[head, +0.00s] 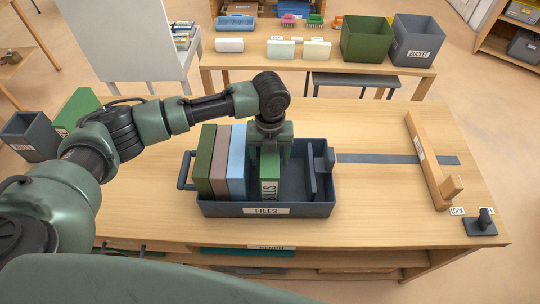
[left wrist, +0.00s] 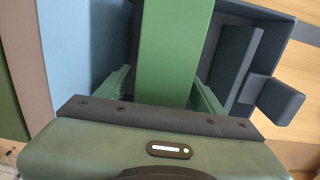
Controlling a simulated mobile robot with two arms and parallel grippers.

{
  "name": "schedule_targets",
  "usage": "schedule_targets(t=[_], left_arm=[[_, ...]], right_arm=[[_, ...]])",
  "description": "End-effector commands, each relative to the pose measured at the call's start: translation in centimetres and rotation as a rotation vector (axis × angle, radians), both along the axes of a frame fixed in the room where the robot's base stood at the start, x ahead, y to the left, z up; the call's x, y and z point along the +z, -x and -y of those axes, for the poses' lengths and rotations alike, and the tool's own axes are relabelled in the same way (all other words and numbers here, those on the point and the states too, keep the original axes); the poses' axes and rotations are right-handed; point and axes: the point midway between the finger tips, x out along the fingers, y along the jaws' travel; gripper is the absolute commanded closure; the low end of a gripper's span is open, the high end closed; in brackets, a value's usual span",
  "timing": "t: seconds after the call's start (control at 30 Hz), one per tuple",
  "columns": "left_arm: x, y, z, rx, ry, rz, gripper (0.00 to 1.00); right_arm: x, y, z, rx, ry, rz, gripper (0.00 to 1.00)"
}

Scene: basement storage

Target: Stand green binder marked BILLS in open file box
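The green binder (head: 269,187), its label reading BILLS on the front end, is upright inside the open dark grey file box (head: 318,210) marked FILES. My right gripper is not in view.
Dark green (head: 204,165), mauve (head: 221,165) and blue (head: 237,165) binders stand in the box's left part. A grey divider (head: 311,172) is to the right. A wooden bar (head: 428,165) and dark latch piece (head: 481,222) are on the table's right.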

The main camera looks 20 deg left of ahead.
Motion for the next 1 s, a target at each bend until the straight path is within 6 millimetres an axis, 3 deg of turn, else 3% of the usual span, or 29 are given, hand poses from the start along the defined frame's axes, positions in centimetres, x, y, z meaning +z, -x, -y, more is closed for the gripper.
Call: schedule_targets(t=[0.37, 0.8, 1.0], left_arm=[[0.9, -0.1, 0.0, 0.0, 0.0, 0.003, 0.33], [9.5, -0.1, 0.1, 0.0, 0.002, 0.005, 0.33], [11.8, -0.1, 0.1, 0.001, 0.001, 0.003, 0.33]], right_arm=[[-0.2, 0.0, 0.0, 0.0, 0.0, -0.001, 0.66], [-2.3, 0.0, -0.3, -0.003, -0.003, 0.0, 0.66], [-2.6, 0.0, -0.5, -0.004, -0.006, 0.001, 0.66]])
